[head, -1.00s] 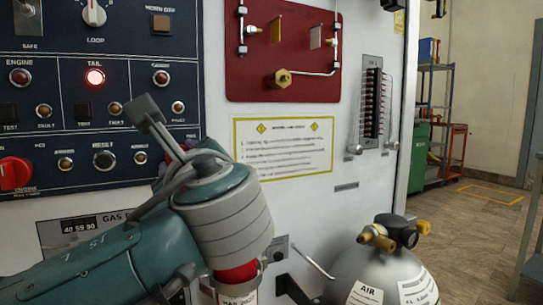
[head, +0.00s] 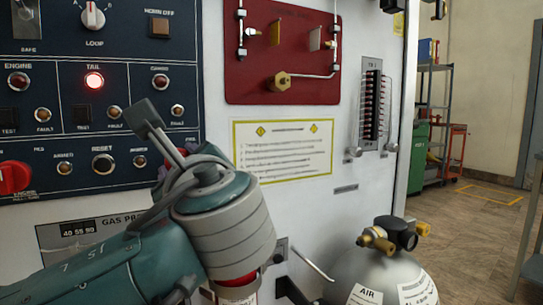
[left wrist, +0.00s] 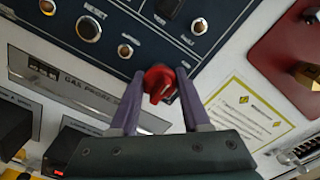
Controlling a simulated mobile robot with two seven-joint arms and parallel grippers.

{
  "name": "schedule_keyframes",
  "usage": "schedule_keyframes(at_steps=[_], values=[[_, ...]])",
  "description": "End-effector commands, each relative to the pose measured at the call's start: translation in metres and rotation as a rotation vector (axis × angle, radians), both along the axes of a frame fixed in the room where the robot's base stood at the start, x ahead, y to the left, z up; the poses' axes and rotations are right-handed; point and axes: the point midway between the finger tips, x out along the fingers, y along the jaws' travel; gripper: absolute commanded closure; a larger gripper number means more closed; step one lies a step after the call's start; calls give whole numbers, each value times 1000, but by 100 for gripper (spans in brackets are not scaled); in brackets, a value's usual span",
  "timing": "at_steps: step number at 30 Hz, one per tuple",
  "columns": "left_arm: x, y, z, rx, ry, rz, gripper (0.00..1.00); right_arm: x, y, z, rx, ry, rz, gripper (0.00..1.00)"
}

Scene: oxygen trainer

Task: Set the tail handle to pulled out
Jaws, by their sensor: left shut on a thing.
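A red handle (left wrist: 157,86) sits at the lower right corner of the dark control panel, taken here as the tail handle; its label is hidden. My left gripper (left wrist: 160,75) has its two purple fingers on either side of the handle and is shut on it. In the head view my left wrist covers most of the handle and the fingers. How far the handle stands out from the panel cannot be told. The red TAIL lamp (head: 94,80) is lit. My right gripper is not in view.
Another red handle (head: 14,177) is at the panel's left. A white instruction placard (head: 284,148) and a red plate (head: 283,50) with pipes are right of the panel. A grey AIR cylinder (head: 375,275) stands at the lower right.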

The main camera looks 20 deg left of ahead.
Motion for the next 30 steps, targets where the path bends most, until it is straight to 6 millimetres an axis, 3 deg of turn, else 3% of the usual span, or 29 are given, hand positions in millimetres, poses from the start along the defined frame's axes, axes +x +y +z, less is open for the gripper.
schedule_keyframes(at_steps=[4,13,14,21,30], values=[[-11,-14,5,-2,6,-2,100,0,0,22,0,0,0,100],[-14,-17,1,0,-1,-2,100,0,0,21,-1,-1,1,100],[-14,-18,1,0,-2,-2,50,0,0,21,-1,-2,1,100],[-14,-17,1,0,-1,-1,22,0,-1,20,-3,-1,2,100],[-16,-19,1,-1,-1,-1,22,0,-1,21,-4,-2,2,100]])
